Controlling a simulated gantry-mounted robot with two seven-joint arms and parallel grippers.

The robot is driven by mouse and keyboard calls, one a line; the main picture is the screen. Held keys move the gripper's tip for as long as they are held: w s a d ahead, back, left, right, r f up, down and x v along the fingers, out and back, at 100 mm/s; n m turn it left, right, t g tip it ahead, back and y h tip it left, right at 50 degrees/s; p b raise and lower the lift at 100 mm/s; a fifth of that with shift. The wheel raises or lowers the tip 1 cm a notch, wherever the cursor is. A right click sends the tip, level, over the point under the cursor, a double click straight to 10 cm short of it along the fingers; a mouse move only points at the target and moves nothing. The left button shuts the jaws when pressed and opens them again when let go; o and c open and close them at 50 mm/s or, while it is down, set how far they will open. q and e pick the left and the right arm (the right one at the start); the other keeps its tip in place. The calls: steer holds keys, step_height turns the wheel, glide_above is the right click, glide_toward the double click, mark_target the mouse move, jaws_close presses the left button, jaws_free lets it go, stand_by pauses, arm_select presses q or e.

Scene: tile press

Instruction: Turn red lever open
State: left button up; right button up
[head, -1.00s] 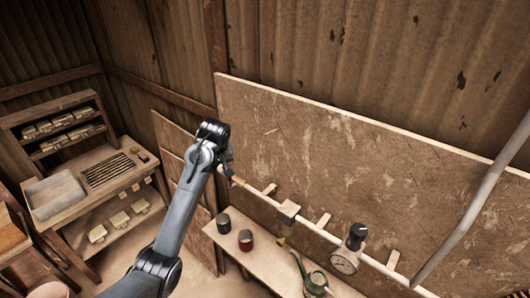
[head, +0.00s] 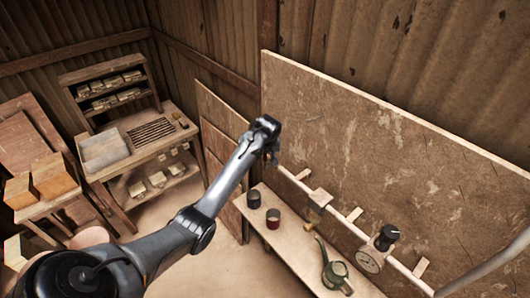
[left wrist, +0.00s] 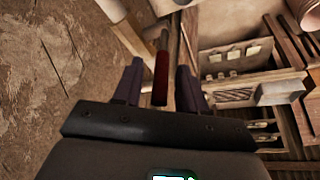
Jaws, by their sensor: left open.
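The red lever (left wrist: 161,78) shows in the left wrist view as a long red grip. It lies between the two dark fingers of my left gripper (left wrist: 159,66), with a gap visible beside it. The gripper is open and I cannot tell whether either finger touches the lever. In the head view my left gripper (head: 272,153) is at the left end of the pale wall pipe (head: 338,208). The lever cannot be made out there, behind the gripper. My right gripper is not in view.
A gauge (head: 370,260) with a black knob (head: 387,236) sits farther right. A wooden workbench (head: 150,150) stands at the left.

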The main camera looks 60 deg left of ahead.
arm_select(q)
steer(key=shift+a+f, duration=0.15)
steer(key=shift+f, duration=0.25)
steer(key=shift+w, duration=0.1)
jaws_close()
